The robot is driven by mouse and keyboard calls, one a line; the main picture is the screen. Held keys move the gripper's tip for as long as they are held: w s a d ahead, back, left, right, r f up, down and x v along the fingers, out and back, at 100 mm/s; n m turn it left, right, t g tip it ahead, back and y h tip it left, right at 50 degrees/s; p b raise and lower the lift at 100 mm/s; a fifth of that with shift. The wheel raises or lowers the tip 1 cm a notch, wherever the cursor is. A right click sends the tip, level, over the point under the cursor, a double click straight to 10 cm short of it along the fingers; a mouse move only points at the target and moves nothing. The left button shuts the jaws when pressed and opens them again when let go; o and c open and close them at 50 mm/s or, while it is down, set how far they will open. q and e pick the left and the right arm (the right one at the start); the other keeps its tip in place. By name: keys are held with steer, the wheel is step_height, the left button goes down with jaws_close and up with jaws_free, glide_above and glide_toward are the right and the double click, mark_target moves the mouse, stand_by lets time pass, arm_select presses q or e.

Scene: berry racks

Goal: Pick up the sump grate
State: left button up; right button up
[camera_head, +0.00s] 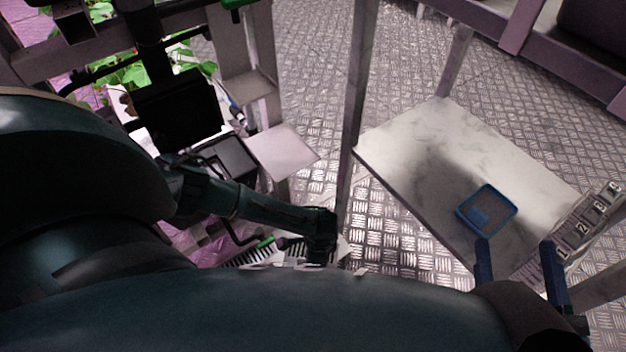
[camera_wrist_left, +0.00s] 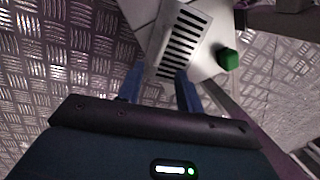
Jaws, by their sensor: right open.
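The sump grate (camera_wrist_left: 181,42) is a pale plate with a row of dark slots. In the left wrist view it lies straight ahead of my left gripper (camera_wrist_left: 160,78), whose two blue fingers stand apart. The near end of the grate shows between and just beyond the fingertips; I cannot tell whether they touch it. In the head view my left gripper (camera_head: 320,242) is dark and low in the middle, and part of a slotted strip (camera_head: 262,253) shows beside it, partly hidden by my body. My right gripper (camera_head: 519,260) is open and empty over the table's front edge.
A pale table (camera_head: 435,150) on the right carries a blue square tray (camera_head: 487,210) and a numbered rack (camera_head: 580,228). A post (camera_head: 357,100) stands between it and the plant rack at left. A green block (camera_wrist_left: 227,58) sits right of the grate. Patterned metal floor lies open behind.

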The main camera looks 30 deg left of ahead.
arm_select(q)
steer(key=f, duration=0.1)
steer(key=f+b, duration=0.1)
steer(key=f, duration=0.1)
steer(key=shift+w+a+f+b, duration=0.15)
steer(key=shift+a+f+b, duration=0.1)
steer(key=shift+f+b, duration=0.1)
steer(key=f+b, duration=0.3)
steer(key=f, duration=0.1)
steer(key=shift+w+a, duration=0.25)
steer(key=shift+a, duration=0.15)
steer(key=shift+a+f+b, duration=0.1)
steer(key=shift+f+b, duration=0.2)
arm_select(e)
steer(key=r+n+t+y, duration=0.1)
steer(key=r+n+y, duration=0.1)
steer(key=w+r+n+t+y, duration=0.1)
steer(key=r+y, duration=0.1)
steer(key=r, duration=0.1)
steer(key=shift+w+d+n, duration=0.1)
steer(key=shift+n, duration=0.3)
arm_select(q)
steer(key=shift+c, duration=0.5)
jaws_close()
